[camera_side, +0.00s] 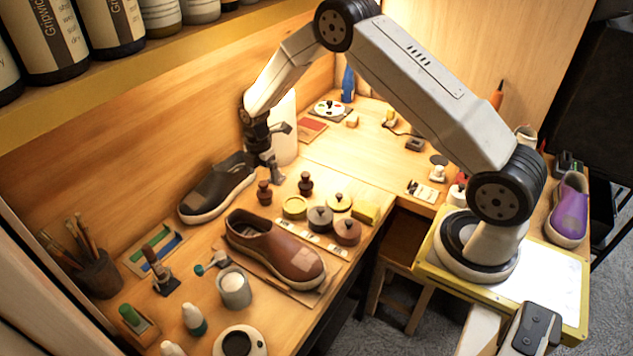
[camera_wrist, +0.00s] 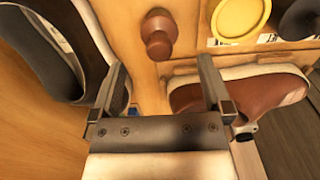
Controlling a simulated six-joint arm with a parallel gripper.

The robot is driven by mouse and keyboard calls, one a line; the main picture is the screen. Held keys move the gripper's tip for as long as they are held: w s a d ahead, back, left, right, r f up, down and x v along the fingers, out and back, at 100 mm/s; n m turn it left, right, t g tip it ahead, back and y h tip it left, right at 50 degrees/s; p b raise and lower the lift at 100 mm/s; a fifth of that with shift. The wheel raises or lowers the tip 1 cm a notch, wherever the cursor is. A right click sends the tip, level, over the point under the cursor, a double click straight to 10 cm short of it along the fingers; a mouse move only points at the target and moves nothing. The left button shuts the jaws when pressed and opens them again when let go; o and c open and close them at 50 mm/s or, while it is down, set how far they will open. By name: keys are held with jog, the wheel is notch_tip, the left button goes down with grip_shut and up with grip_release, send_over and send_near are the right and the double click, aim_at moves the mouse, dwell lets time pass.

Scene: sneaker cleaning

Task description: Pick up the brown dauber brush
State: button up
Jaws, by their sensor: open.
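Two small dark brown knob-handled daubers stand on the bench in the side view: one (camera_side: 264,192) between the dark shoe and the brown shoe, the other (camera_side: 305,183) farther right, behind the yellow tin. I cannot tell which is the brown dauber brush. My gripper (camera_side: 274,172) is open and empty, above the bench near both, beside the dark shoe. In the wrist view one reddish-brown knob (camera_wrist: 158,35) stands upright beyond my open fingers (camera_wrist: 163,92), roughly midway between them sideways and apart from them.
The dark shoe (camera_side: 218,188) is close on the left, and the brown shoe (camera_side: 275,250) lies in front on a board. A yellow tin (camera_side: 295,207) and several other tins stand to the right. The wooden back wall (camera_side: 150,150) is behind.

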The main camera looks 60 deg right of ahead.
aim_at(264, 191)
jog(key=shift+f, duration=1.25)
jog(key=shift+f, duration=2.6)
jog(key=c, duration=1.2)
jog(key=shift+r, duration=0.1)
